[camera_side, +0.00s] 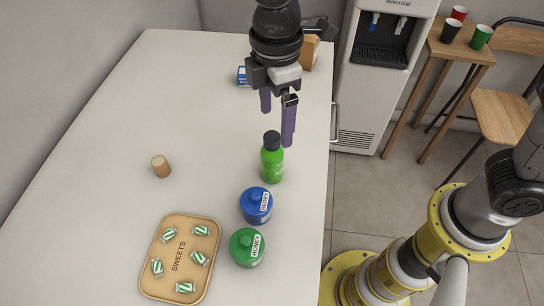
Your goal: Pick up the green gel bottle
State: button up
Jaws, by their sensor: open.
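The green gel bottle (272,163) stands upright on the white counter, near its right edge, with a dark cap on top. My gripper (278,123) points down above and just behind the bottle, with two purple fingers apart and nothing between them. The right finger's tip comes close to the bottle's cap in the picture; I cannot tell whether they touch.
A blue jar (256,206) and a green honey jar (247,248) stand in front of the bottle. A sweets tray (180,258) lies front left, and a cork (161,166) stands left. A blue-and-white box (242,76) is behind. The counter's left side (110,120) is clear.

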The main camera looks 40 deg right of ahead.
aim_at(275, 137)
notch_tip(275, 137, down, 8)
jog(key=shift+r, duration=0.1)
jog(key=shift+w+a+f, duration=0.15)
jog(key=shift+f, duration=1.25)
jog(key=shift+w+a+f, duration=0.1)
jog(key=shift+w+f, duration=0.05)
jog(key=shift+f, duration=1.25)
jog(key=shift+c, duration=0.4)
grip_shut()
